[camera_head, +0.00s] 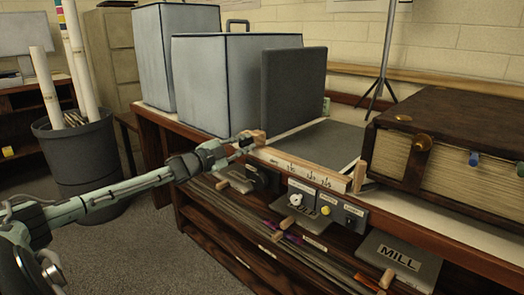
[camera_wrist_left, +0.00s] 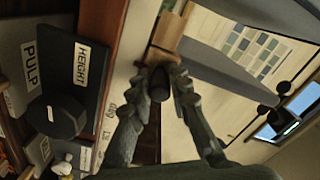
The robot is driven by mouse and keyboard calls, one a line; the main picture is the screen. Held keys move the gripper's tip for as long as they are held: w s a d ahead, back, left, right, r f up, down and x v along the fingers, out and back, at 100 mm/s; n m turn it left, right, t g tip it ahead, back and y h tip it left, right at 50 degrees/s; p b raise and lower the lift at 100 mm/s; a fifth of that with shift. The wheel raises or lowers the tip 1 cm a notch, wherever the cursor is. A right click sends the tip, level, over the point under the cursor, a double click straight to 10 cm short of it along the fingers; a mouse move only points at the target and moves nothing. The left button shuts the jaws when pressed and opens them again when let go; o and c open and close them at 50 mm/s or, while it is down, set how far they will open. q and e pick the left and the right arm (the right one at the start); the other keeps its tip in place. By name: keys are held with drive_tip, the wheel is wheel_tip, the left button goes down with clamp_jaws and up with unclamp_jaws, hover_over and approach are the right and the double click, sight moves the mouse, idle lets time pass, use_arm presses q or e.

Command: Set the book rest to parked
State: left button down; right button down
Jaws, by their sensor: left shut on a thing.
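The book rest appears to be the bench unit with a dark grey upright panel (camera_head: 293,85), a flat grey bed (camera_head: 325,140) and a pale front rail (camera_head: 305,174) with marks. A small wooden piece (camera_head: 255,135) stands at the rail's left end, and another wooden post (camera_head: 360,176) at its right end. My left gripper (camera_head: 246,143) is at the left end. In the left wrist view its fingers (camera_wrist_left: 165,85) close around a small dark knob (camera_wrist_left: 160,82), just below a wooden block (camera_wrist_left: 170,32). My right gripper is out of view.
A large brown book or press (camera_head: 450,140) stands to the right. Pale blue boxes (camera_head: 225,85) stand behind. A HEIGHT panel (camera_wrist_left: 80,75) with a black knob is beside my left gripper.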

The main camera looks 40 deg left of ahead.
use_arm(q)
drive_tip(key=a, duration=0.3)
drive_tip(key=shift+w+a+r, duration=0.15)
drive_tip(key=shift+a, duration=0.05)
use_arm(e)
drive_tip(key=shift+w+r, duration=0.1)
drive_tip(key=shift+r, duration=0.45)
use_arm(q)
drive_tip(key=shift+a, duration=0.1)
drive_tip(key=c, duration=1.4)
unclamp_jaws()
drive_tip(key=shift+s+a, duration=0.2)
drive_tip(key=shift+s, duration=2.8)
drive_tip(key=shift+s+a, duration=0.2)
drive_tip(key=shift+s, duration=2.75)
